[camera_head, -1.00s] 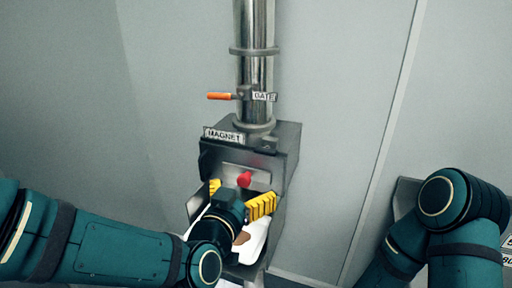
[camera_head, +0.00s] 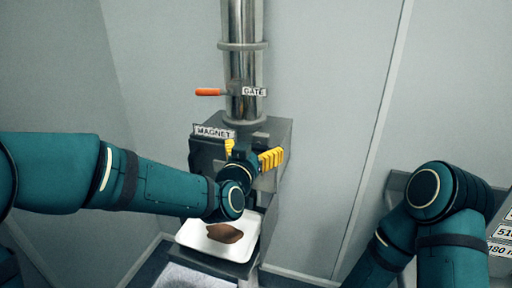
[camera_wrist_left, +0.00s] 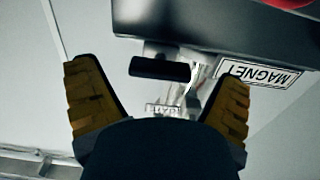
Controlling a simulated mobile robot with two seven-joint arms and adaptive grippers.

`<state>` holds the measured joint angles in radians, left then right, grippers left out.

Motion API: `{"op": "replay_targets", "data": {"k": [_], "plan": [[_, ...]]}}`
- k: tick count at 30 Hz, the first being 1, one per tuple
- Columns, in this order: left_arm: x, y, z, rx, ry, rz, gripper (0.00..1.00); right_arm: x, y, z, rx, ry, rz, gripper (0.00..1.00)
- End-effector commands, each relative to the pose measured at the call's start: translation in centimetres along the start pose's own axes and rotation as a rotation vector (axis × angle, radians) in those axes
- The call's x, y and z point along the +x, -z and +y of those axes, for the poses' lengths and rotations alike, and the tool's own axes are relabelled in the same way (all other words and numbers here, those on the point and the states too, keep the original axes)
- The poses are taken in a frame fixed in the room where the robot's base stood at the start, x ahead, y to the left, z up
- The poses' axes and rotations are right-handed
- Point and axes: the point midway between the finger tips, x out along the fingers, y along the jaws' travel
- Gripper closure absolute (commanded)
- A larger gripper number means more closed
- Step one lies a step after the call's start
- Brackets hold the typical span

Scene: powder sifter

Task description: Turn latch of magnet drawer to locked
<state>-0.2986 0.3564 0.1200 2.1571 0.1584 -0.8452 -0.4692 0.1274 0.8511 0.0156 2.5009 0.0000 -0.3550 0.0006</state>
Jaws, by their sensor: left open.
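The magnet housing (camera_head: 268,135) is a grey metal box under the steel pipe, with a MAGNET label (camera_head: 214,132) on top. My left gripper (camera_head: 250,152) is open in front of it, its yellow fingers spread and covering much of the drawer front. In the left wrist view, a black bar-like handle (camera_wrist_left: 160,68), which looks like the latch, lies between the open fingers, touching neither. The label (camera_wrist_left: 258,74) appears upside down there, beside the handle. Part of a red knob (camera_wrist_left: 292,3) shows at the top edge. The right arm shows, but its gripper is outside the views.
A white tray (camera_head: 190,236) with brown powder (camera_head: 224,233) sits below the housing, under my left forearm. A gate valve with an orange handle (camera_head: 208,92) is on the pipe above. Labelled containers (camera_head: 500,232) stand at the far right. Wall space right of the housing is clear.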

Motion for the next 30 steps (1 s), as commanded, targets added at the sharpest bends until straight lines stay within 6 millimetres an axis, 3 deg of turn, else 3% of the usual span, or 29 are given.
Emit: {"op": "replay_targets", "data": {"k": [13, 19, 30], "plan": [[1.05, -0.02, -0.02, 0.000, 0.000, -0.001, 0.06, 0.02, 0.00, 0.00, 0.000, 0.000, 0.000, 0.53], [1.03, -0.02, -0.02, 0.000, 0.000, -0.001, 0.74, 0.02, 0.00, 0.00, 0.000, 0.000, 0.000, 0.53], [1.00, -0.07, -0.01, 0.019, 0.000, -0.001, 0.75, 0.10, 0.00, 0.03, 0.000, 0.000, 0.000, 0.53]]}}
